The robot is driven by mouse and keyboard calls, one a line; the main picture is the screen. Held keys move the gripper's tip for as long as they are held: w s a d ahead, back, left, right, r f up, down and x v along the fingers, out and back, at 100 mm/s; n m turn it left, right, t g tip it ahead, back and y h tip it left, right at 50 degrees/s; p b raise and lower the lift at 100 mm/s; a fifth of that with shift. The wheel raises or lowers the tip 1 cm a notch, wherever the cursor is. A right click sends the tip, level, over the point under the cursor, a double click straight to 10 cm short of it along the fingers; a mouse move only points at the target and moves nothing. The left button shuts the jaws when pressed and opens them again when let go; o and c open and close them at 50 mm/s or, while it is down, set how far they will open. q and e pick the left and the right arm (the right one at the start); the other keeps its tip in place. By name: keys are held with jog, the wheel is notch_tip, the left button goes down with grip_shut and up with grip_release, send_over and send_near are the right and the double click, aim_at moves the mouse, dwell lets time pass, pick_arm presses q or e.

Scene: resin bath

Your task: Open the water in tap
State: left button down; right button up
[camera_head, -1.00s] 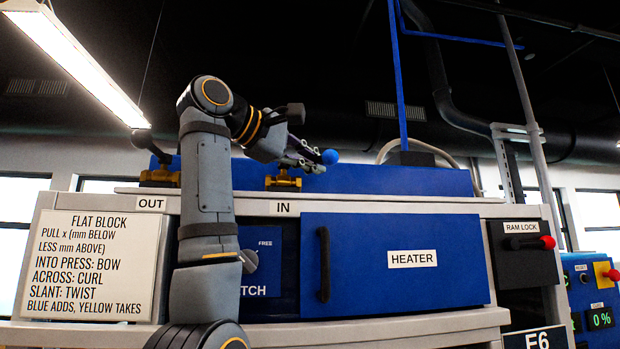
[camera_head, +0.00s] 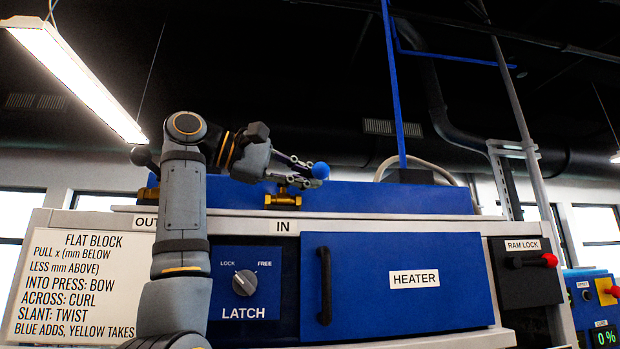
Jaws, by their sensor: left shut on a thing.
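The water in tap has a brass body (camera_head: 282,200) on top of the bench, just above the IN label (camera_head: 284,227). Its lever ends in a blue ball (camera_head: 320,170), up and to the right of the body. My left gripper (camera_head: 302,172) is shut on the tap's lever, close to the ball, and its fingers hide most of the lever. The lever slants up to the right. My right gripper is not in view.
An OUT tap with a black ball (camera_head: 141,156) stands at the left, partly behind my left arm. Below are a latch knob (camera_head: 245,283), a blue HEATER door (camera_head: 398,285) and a ram lock with a red-tipped handle (camera_head: 550,260). A blue pipe (camera_head: 396,90) rises behind.

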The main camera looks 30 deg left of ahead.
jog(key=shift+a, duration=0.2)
pick_arm(q)
jog(key=c, duration=1.7)
grip_release()
jog(key=shift+s+a, duration=0.1)
jog(key=o, duration=0.3)
jog(key=shift+s+a+r, duration=0.1)
jog(key=shift+s+a, duration=0.05)
jog(key=shift+s, duration=0.15)
jog(key=shift+w+d, duration=0.2)
jog(key=shift+w, duration=0.05)
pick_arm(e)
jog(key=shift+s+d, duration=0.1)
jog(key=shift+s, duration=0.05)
